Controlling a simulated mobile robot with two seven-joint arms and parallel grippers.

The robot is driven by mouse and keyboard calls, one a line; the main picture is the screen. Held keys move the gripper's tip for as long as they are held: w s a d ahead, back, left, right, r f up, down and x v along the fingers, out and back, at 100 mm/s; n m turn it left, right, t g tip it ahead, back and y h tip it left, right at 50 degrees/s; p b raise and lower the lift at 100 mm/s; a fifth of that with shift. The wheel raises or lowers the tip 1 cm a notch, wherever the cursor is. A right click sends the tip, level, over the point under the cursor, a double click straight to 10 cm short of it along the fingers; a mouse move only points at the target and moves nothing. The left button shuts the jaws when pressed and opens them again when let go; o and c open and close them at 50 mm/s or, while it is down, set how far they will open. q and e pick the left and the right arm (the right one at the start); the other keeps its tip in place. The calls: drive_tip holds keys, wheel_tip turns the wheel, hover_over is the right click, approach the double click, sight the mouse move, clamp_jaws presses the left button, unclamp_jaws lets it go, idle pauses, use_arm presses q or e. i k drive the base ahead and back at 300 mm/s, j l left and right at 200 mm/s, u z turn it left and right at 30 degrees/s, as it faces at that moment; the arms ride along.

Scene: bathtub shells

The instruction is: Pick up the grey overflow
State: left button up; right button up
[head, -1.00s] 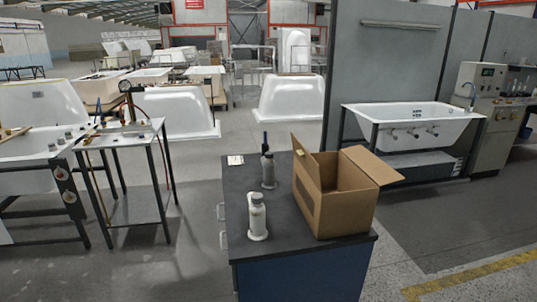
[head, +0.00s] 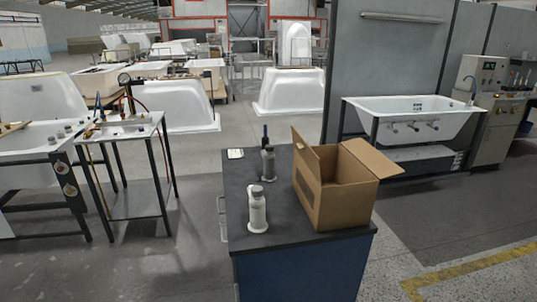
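No other piece can be clearly made out as an overflow. Neither of my grippers is in the head view.
A dark-topped blue cabinet (head: 290,232) stands close in front, bearing an open cardboard box (head: 335,200), a white bottle (head: 257,212) and a grey bottle (head: 268,165). A metal stand (head: 125,130) with a gauge is beside the left tub. Floor between stand and cabinet is clear.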

sight(270, 176)
drive_tip(key=i+j+u, duration=0.35)
drive_tip(key=j, duration=0.2)
drive_tip(key=i+j+u, duration=0.35)
drive_tip(key=j, duration=0.15)
drive_tip(key=i+j+u, duration=0.35)
drive_tip(key=i+j+z, duration=0.15)
drive_tip(key=i, duration=0.3)
drive_tip(key=i+z, duration=0.1)
drive_tip(key=i, duration=0.3)
drive_tip(key=i+j+z, duration=0.15)
drive_tip(key=i, duration=0.3)
drive_tip(key=i+z, duration=0.5)
drive_tip(key=i+j+z, duration=0.25)
drive_tip(key=i+z, duration=0.4)
drive_tip(key=z, duration=0.3)
drive_tip(key=i+z, duration=0.15)
drive_tip(key=z, duration=0.35)
drive_tip(key=i+j+z, duration=0.1)
drive_tip(key=z, duration=0.35)
drive_tip(key=i+j+z, duration=0.1)
drive_tip(key=z, duration=0.35)
drive_tip(key=i+j+z, duration=0.2)
drive_tip(key=z, duration=0.25)
drive_tip(key=i+j, duration=0.05)
drive_tip(key=i, duration=0.05)
